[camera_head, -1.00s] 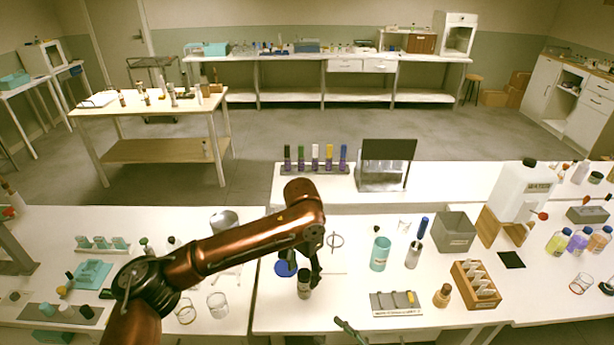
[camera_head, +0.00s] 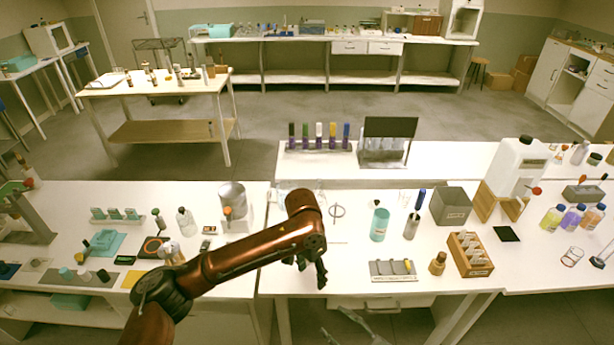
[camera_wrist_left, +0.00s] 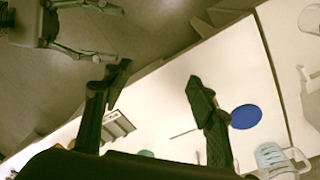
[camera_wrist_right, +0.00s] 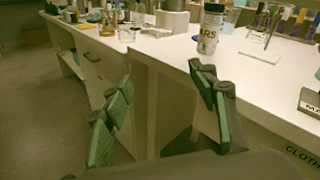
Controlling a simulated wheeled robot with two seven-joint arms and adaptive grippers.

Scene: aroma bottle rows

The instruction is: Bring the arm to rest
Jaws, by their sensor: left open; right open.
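My left arm, copper-coloured, reaches in from the left in the head view. Its gripper (camera_head: 311,270) hangs over the front edge of the middle table. In the left wrist view its fingers (camera_wrist_left: 155,85) stand wide apart with nothing between them, the white tabletop below. My right gripper (camera_head: 355,328) is low in the head view, before the table front. In the right wrist view its green-padded fingers (camera_wrist_right: 160,78) are apart and empty. It also appears at the upper left of the left wrist view (camera_wrist_left: 105,32).
A labelled bottle (camera_wrist_right: 209,30) stands on the table beyond my right gripper. A blue disc (camera_wrist_left: 246,117) lies on the tabletop. A slotted rack (camera_head: 392,270), brown bottle (camera_head: 438,263) and wooden vial box (camera_head: 470,254) stand right of my left gripper. Floor is clear before the table.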

